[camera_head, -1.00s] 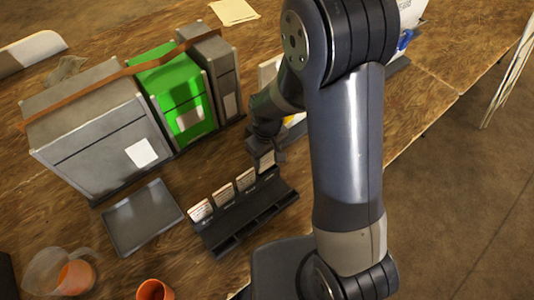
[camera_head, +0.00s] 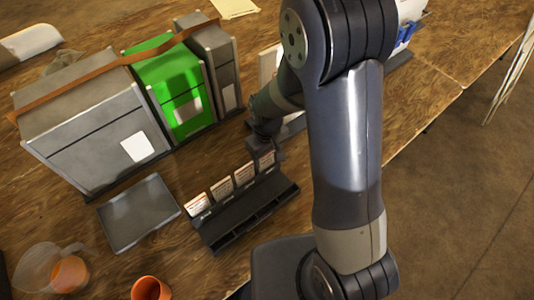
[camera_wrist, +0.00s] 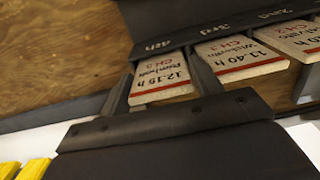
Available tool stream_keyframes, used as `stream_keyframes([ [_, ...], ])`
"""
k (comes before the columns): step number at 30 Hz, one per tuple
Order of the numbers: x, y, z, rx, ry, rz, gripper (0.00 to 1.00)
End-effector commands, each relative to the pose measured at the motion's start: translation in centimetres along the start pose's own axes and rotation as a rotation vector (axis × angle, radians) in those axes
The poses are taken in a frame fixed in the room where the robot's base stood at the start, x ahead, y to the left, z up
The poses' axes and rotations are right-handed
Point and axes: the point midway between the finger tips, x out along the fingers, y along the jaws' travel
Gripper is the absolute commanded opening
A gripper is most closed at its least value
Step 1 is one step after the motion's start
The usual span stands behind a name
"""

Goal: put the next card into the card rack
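The dark card rack (camera_head: 240,221) stands on the wooden table with upright white cards along its back. In the wrist view the rack (camera_wrist: 225,30) shows the labels 2nd, 3rd and 4th. My gripper (camera_head: 266,149) is at the rack's right end, at the card (camera_head: 267,159) by the 4th label. In the wrist view the fingers of my gripper (camera_wrist: 165,82) flank this card (camera_wrist: 160,82), which reads 12.19 h and has a red stripe. I cannot tell whether they press on its edges. The 11.40 h card (camera_wrist: 240,57) stands beside it at 3rd.
A grey tray (camera_head: 139,214) lies left of the rack. Behind it stand a large grey box (camera_head: 95,130), a green box (camera_head: 172,85) and a narrow grey box (camera_head: 215,65). An orange cup (camera_head: 150,289) and a clear jug (camera_head: 40,268) stand at the front left.

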Motion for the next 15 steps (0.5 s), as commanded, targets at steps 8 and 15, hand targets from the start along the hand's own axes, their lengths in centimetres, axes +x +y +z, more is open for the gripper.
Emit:
stream_keyframes([
  [8, 0.00, -0.01, 0.01, 0.000, 0.000, 0.000, 0.81],
  [15, -0.12, -0.01, 0.00, 0.000, 0.000, 0.000, 0.81],
])
